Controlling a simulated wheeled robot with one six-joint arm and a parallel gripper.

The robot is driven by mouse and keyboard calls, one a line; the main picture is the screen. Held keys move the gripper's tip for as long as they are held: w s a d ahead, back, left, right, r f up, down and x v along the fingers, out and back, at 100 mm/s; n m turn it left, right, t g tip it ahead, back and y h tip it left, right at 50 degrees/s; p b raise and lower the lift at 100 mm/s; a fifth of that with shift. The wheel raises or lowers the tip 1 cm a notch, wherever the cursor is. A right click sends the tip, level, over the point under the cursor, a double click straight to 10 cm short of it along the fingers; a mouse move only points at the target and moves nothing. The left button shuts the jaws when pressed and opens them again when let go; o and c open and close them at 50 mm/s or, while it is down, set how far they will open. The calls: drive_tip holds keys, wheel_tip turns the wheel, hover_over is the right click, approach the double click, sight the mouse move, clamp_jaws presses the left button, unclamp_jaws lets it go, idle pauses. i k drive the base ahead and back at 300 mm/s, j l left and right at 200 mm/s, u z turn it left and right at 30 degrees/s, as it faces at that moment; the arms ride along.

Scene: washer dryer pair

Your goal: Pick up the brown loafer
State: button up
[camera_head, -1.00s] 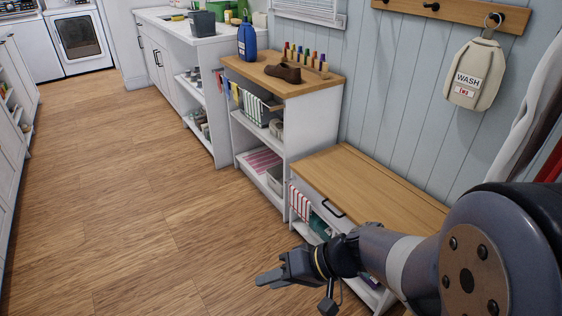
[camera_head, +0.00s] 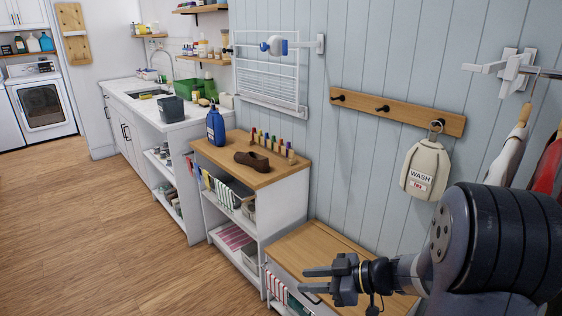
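The brown loafer (camera_head: 252,161) lies on the wooden top of the white shelf unit (camera_head: 272,178), in front of a row of coloured pegs. My gripper (camera_head: 306,280) is at the lower right, in front of the low bench and nearer to me than the loafer. Its two fingers point left and are spread apart with nothing visible between them. The loafer is in full view and well apart from the gripper.
A blue bottle (camera_head: 216,129) stands left of the loafer. The peg rack (camera_head: 272,144) stands behind it against the wall. The low wooden bench (camera_head: 305,244) is right of the shelf unit. A WASH bag (camera_head: 425,169) hangs from the hook rail. The floor at left is clear.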

sight(261, 163)
drive_tip(key=i+j+z, duration=0.85)
drive_tip(key=j, duration=0.25)
drive_tip(key=i+j, duration=0.2)
drive_tip(key=j, duration=0.15)
drive_tip(key=i+j, duration=0.2)
drive_tip(key=j, duration=0.15)
drive_tip(key=i+j, duration=0.15)
drive_tip(key=j, duration=0.2)
drive_tip(key=i+j+z, duration=0.1)
drive_tip(key=i+j, duration=0.3)
drive_tip(key=j, duration=0.3)
